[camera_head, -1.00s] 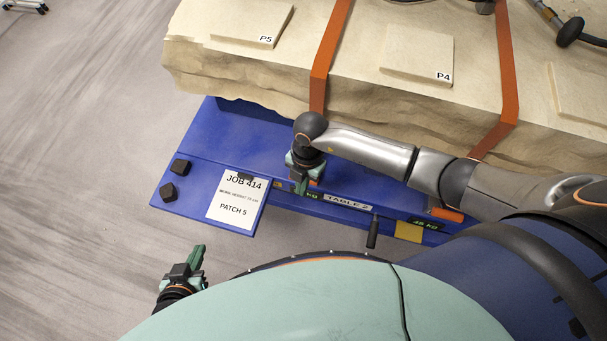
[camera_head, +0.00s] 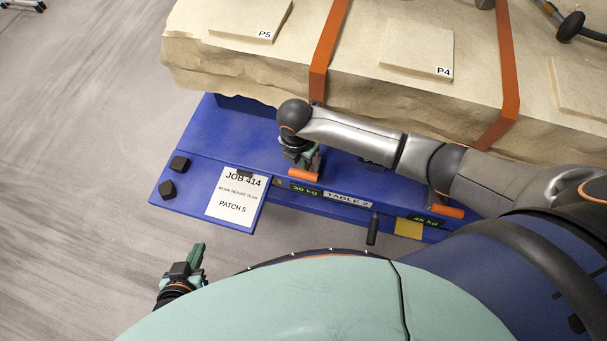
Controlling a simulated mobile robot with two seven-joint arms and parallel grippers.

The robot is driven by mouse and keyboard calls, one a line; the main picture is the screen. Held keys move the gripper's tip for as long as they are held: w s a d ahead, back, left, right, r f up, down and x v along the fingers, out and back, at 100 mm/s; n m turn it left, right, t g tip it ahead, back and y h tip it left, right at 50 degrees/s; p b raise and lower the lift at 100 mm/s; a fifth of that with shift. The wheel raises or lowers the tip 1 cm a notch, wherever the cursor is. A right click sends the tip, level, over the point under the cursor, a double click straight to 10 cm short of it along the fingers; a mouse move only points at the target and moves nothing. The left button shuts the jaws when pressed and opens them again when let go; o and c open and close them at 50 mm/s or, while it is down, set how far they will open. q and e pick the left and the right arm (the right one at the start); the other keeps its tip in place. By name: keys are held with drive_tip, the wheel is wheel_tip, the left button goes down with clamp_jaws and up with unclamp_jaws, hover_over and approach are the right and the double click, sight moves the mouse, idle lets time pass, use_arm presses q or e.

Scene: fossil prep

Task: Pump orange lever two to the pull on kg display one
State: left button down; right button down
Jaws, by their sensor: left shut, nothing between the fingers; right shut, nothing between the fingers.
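Two orange levers stick out from the front of the blue table: a left one (camera_head: 304,174) and a right one (camera_head: 447,211). The left kg display (camera_head: 305,189) appears to read 39 kg. The right display (camera_head: 425,220) appears to read 46 kg. I cannot see which lever or display is numbered one or two. My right gripper (camera_head: 309,161) is shut and empty, just above and behind the left lever; whether it touches it I cannot tell. My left gripper (camera_head: 198,254) is shut and empty over the floor, left of my body. A job sheet (camera_head: 236,195) reads JOB 414, PATCH 5.
A strapped pale block (camera_head: 400,95) with patches P5 and P4 lies on the blue table (camera_head: 215,140). A dark handle (camera_head: 372,229) hangs near the TABLE 2 label (camera_head: 347,199). Two black knobs (camera_head: 167,189) sit on the left corner.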

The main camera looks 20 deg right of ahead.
sight(302, 175)
drive_tip(key=f+b, duration=0.4)
drive_tip(key=f, duration=0.1)
drive_tip(key=shift+w+d+f, duration=0.15)
drive_tip(key=shift+d+f, duration=0.05)
drive_tip(key=shift+w+d, duration=0.1)
drive_tip(key=shift+d, duration=0.05)
drive_tip(key=shift+f+b, duration=0.2)
drive_tip(key=shift+b, duration=0.15)
wheel_tip(302, 175, down, 4)
drive_tip(key=b, duration=0.3)
drive_tip(key=shift+f, duration=0.2)
drive_tip(key=shift+r, duration=0.15)
drive_tip(key=shift+a, duration=0.2)
